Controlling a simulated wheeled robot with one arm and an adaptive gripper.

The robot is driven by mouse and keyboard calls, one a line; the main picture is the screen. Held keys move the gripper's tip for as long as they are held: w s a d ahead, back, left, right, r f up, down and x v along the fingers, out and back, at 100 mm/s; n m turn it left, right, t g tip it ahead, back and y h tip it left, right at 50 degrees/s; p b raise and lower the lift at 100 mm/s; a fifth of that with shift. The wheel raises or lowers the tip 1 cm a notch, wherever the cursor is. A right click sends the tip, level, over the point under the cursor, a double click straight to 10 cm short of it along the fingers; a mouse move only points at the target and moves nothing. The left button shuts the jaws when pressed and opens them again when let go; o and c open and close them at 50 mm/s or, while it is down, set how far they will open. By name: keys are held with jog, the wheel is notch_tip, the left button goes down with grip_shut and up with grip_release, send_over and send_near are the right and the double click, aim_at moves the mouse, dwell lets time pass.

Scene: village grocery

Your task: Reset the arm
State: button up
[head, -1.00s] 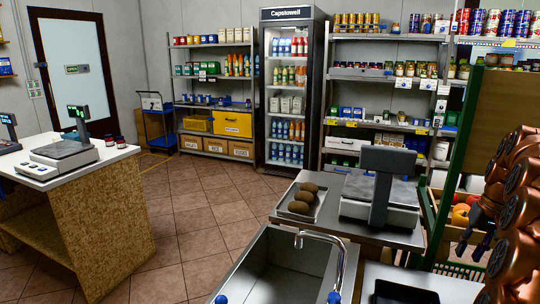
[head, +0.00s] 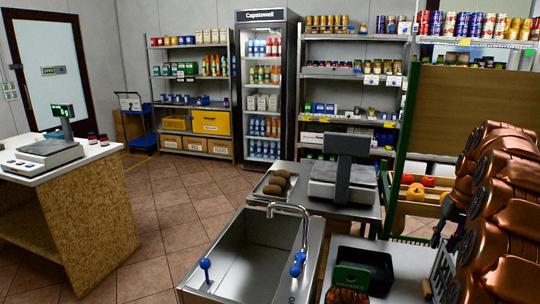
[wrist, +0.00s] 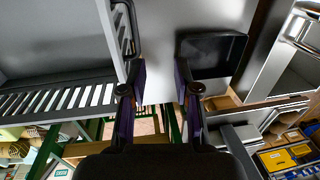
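My copper-coloured arm (head: 500,190) is folded at the right edge of the head view. My gripper (wrist: 157,75) shows in the wrist view with its two dark fingers apart and nothing between them. In the head view it is mostly hidden by the arm, with a dark part showing at the arm's left side. In the wrist view, a black tray (wrist: 212,55) lies beyond the right finger, and a grey slatted rack (wrist: 60,98) lies to the left.
A steel sink (head: 250,250) with a tap is at the lower middle. Beside it is the black tray (head: 362,262) with an oranges sign (head: 350,278) in front. A scale (head: 343,180) stands behind. Produce shelving (head: 470,100) stands close behind the arm. Tiled floor (head: 165,220) at left is clear.

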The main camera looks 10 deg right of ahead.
jog(key=s+a+f+n+g+b, duration=0.1)
jog(key=s+a+f+b, duration=0.15)
jog(key=a, duration=0.55)
jog(key=s+a+f+n+b, duration=0.1)
jog(key=s+a, duration=0.3)
jog(key=a, duration=0.4)
jog(key=s+a+f+n+g+b, duration=0.1)
jog(key=s+a+b, duration=0.15)
jog(key=a, duration=0.65)
jog(key=s+a+f+n+g+b, duration=0.1)
jog(key=s+a+f, duration=0.3)
jog(key=s, duration=0.4)
jog(key=s+a+f+h+b, duration=0.1)
jog(key=s+a+f+b, duration=0.15)
jog(key=s+f, duration=0.4)
jog(key=s+a+f+n+g+b, duration=0.1)
jog(key=s+a+f, duration=0.25)
jog(key=s, duration=0.55)
notch_tip(320, 180, up, 17)
jog(key=w+t+p, duration=0.1)
jog(key=p, duration=1.4)
jog(key=shift+a, duration=0.45)
jog(key=shift+d, duration=0.1)
